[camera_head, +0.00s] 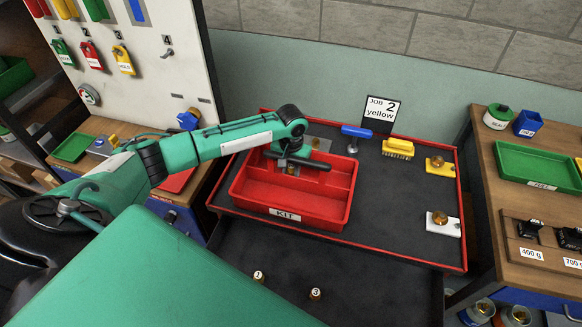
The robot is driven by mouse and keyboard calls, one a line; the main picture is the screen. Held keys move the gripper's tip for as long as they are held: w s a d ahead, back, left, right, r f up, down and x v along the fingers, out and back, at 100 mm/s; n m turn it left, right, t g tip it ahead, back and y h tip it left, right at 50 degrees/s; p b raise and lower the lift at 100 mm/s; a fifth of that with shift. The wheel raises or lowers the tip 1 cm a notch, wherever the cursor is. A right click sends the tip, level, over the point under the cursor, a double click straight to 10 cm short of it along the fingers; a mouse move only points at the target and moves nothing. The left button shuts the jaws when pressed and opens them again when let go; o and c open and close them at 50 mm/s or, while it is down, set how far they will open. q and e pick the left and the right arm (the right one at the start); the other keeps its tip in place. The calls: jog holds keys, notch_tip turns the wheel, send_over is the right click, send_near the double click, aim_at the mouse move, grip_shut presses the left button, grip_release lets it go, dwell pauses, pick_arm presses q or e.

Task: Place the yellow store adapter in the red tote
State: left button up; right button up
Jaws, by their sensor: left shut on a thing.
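The red tote (240,187), labelled KIT, lies on a dark red-rimmed bench mat and has compartments. My left gripper (291,168) points down over the tote's back part. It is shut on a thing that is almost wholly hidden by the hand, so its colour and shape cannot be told. Whether that thing touches the tote floor is unclear. A yellow block with a brass-coloured knob (440,167) sits on the mat at the right; I cannot tell if it is the yellow store adapter. My right gripper is not in view.
A job card reading "2 yellow" (381,109) stands at the back. A blue-handled tool (356,133), a yellow brush (398,148) and a white block with a brass knob (442,224) lie right of the tote. A green tray (537,165) is on the right bench.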

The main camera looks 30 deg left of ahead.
aim_at(291, 167)
pick_arm(q)
jog(key=o, duration=1.1)
jog(key=shift+c, duration=0.2)
notch_tip(291, 167, up, 12)
jog(key=b, duration=0.2)
jog(key=shift+r, duration=0.15)
